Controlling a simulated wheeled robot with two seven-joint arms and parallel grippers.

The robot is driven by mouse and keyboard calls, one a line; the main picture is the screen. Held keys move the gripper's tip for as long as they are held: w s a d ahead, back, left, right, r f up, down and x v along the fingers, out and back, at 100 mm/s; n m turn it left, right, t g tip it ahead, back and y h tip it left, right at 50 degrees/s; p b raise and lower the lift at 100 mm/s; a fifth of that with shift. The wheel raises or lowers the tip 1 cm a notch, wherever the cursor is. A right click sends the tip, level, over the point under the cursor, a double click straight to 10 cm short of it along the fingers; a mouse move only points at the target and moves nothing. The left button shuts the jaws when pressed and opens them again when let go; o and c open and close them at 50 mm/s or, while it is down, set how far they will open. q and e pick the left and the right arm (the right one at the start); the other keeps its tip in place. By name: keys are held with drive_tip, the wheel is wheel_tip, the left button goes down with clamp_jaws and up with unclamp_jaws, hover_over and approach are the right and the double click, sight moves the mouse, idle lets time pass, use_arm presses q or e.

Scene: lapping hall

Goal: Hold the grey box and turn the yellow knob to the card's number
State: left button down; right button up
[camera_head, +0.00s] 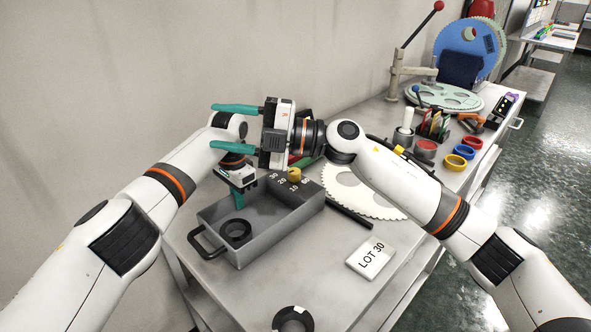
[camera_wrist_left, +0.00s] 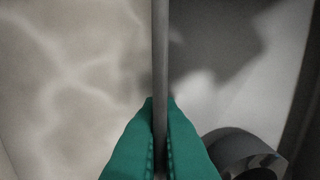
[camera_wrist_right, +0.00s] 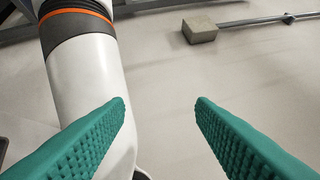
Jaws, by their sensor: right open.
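The grey box (camera_head: 283,237) stands open on the metal table, with a black handle on its near left end. The yellow knob (camera_head: 294,174) sits on its far right end among printed numbers; its exact setting is too small to tell. A white card (camera_head: 371,260) reading "LOT 30" lies right of the box. My left gripper (camera_head: 238,202) is at the box's far left wall; in the left wrist view its green fingers (camera_wrist_left: 160,110) close on both sides of the thin wall. My right gripper (camera_head: 213,126) is open and empty, above and behind the box, pointing left.
A black ring (camera_head: 236,232) lies inside the box, and another (camera_head: 293,320) lies at the table's near edge. A white toothed disc (camera_head: 350,193) and a dark bar lie right of the box. Red, blue and yellow rings and a lever press stand farther back.

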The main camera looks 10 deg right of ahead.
drive_tip(key=n+g+h, duration=0.2)
drive_tip(key=n, duration=0.1)
drive_tip(key=n+t+h, duration=0.4)
drive_tip(key=h, duration=1.2)
approach(295, 171)
drive_tip(key=x, duration=0.9)
drive_tip(key=shift+f, duration=0.15)
drive_tip(key=c, duration=1)
